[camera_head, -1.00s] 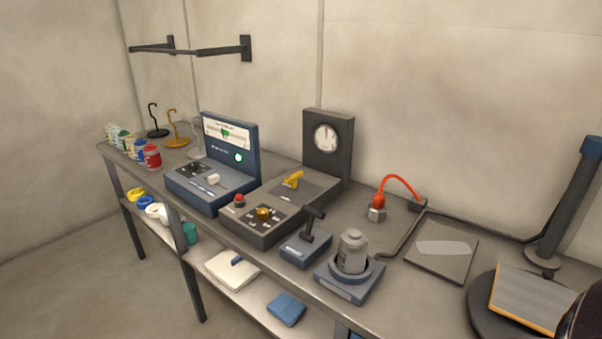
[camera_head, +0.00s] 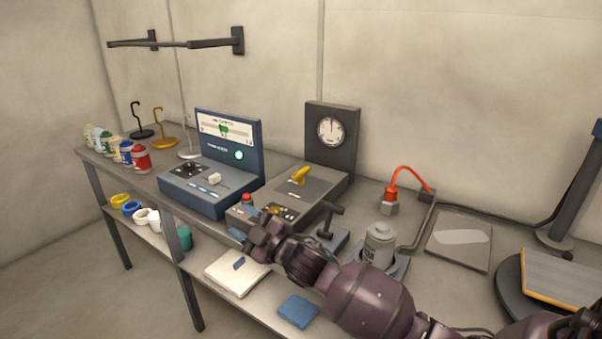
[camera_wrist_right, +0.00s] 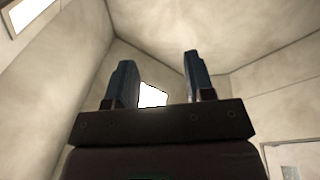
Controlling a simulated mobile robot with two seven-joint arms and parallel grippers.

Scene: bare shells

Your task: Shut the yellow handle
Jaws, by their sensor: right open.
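The yellow handle (camera_head: 299,175) sits on top of the dark grey gauge unit (camera_head: 325,188), below a round white dial (camera_head: 330,131). It points up and to the right at a slant. My right gripper (camera_head: 246,228) is in front of the unit's near panel, lower and to the left of the yellow handle and apart from it. In the right wrist view its two blue fingers (camera_wrist_right: 157,85) stand apart with nothing between them. My right arm hides part of the unit's front and the lever box beside it. My left gripper is not in view.
A blue console (camera_head: 212,190) with a green light stands left of the unit. A black lever (camera_head: 327,219), a grey canister (camera_head: 379,244) and a red cable plug (camera_head: 391,196) are to the right. Several cans (camera_head: 142,157) line the bench's far left. A lower shelf (camera_head: 222,278) holds loose items.

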